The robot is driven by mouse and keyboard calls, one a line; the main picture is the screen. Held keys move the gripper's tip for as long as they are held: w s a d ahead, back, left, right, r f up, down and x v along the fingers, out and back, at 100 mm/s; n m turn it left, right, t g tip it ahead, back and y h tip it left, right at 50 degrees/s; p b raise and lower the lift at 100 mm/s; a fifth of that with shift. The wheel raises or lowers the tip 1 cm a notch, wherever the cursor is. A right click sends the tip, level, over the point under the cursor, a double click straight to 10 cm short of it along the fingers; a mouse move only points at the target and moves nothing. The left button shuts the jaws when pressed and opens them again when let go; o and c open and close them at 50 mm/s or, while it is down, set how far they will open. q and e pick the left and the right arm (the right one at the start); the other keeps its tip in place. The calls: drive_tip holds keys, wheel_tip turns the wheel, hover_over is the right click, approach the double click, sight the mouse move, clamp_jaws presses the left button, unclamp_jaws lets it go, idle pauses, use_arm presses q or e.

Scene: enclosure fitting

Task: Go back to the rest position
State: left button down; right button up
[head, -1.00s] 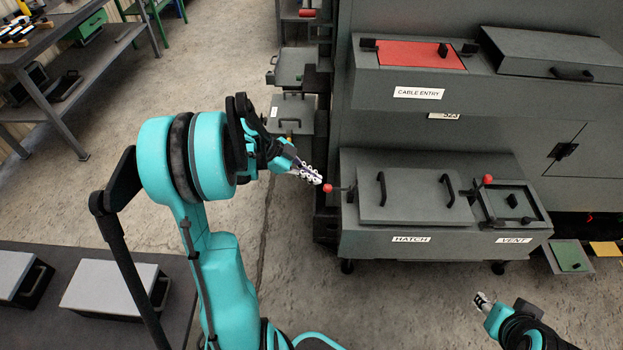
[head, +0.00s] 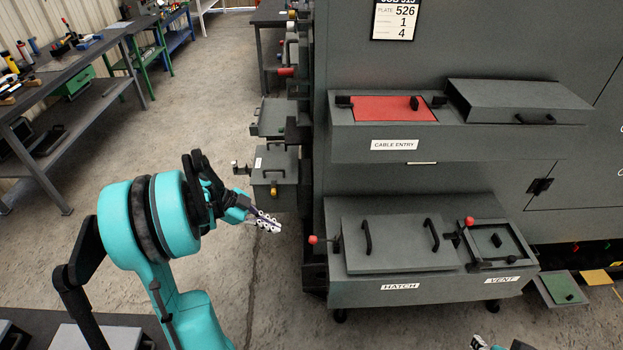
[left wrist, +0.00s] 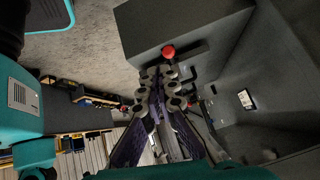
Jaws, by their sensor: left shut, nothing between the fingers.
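My left gripper (head: 268,223) is shut and empty. It is in the air left of the hatch box, apart from the red-knobbed lever (head: 313,240) on that box's left side. The left wrist view shows its fingers (left wrist: 160,88) together, with a red knob (left wrist: 168,52) beyond them. My right gripper (head: 479,342) shows only as a tip at the bottom edge, so its jaws cannot be judged. The grey hatch cover (head: 392,244) with two black handles lies on its box, labelled HATCH.
The cable entry ledge (head: 345,142) with a red panel (head: 395,108) juts out above the hatch box. Small grey boxes (head: 274,175) stand behind my left gripper. Workbenches (head: 75,75) line the far left. The concrete floor (head: 200,90) between is clear.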

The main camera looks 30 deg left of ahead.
use_arm(q)
drive_tip(key=s+d+r+n+y, duration=0.2)
drive_tip(key=s+d+n, duration=0.1)
drive_tip(key=d, duration=0.4)
drive_tip(key=s+d+r+n+t+y, duration=0.1)
drive_tip(key=s+d+r+n+y, duration=0.1)
drive_tip(key=d+n, duration=0.4)
drive_tip(key=s+d+r+n+t+y, duration=0.1)
drive_tip(key=s+d+r+n+y, duration=0.2)
drive_tip(key=d, duration=0.6)
drive_tip(key=shift+s+d+r+n, duration=0.35)
drive_tip(key=shift+s+n, duration=0.15)
drive_tip(key=shift+n, duration=0.3)
